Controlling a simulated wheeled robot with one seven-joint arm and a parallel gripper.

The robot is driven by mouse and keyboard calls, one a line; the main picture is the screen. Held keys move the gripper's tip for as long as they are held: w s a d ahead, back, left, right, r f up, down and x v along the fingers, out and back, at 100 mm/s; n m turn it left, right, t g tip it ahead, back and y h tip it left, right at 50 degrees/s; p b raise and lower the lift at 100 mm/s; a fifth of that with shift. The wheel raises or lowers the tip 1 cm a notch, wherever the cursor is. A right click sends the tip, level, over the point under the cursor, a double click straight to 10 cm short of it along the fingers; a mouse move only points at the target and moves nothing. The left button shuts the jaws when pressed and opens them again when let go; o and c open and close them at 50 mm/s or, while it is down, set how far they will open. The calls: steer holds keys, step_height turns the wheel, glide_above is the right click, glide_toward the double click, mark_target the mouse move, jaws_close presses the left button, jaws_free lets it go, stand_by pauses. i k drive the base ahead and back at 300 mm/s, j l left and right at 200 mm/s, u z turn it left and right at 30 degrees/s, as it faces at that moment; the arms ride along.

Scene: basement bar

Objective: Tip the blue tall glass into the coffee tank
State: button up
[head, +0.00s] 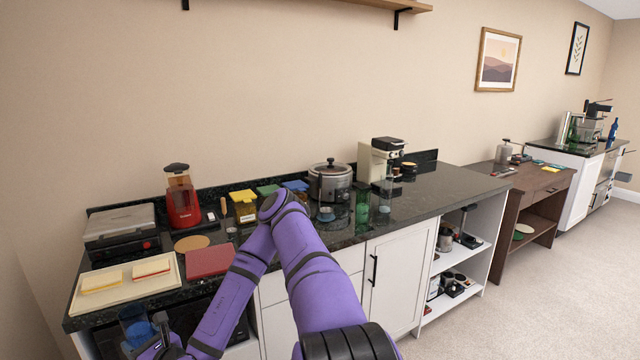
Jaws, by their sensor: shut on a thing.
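The blue tall glass (134,326) is in the lower left of the head view, in front of the counter's front edge. It is see-through blue and looks roughly upright. My gripper (158,346) is beside it at the bottom edge of the view, shut on the glass. The fingers are small and partly hidden, and the glass's contents are not clear. The cream and black coffee machine (374,164) stands at the back of the counter, right of the middle. I cannot clearly make out its tank opening from here.
On the dark counter (440,190) stand a red blender (181,198), a slow cooker (330,182), a green glass (362,205), a panini press (120,228) and a cream board (125,282) with sandwiches. My arm crosses in front of the counter's middle. The right counter end is clear.

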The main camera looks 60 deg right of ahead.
mark_target(387, 183)
steer(key=j+z, duration=0.2)
steer(key=j, duration=0.8)
steer(key=i+l+z, duration=0.15)
steer(key=l+z, duration=0.3)
steer(key=i+l+z, duration=0.15)
steer(key=z, duration=0.3)
steer(key=i+l+z, duration=0.25)
steer(key=z, duration=0.25)
steer(key=l, duration=0.1)
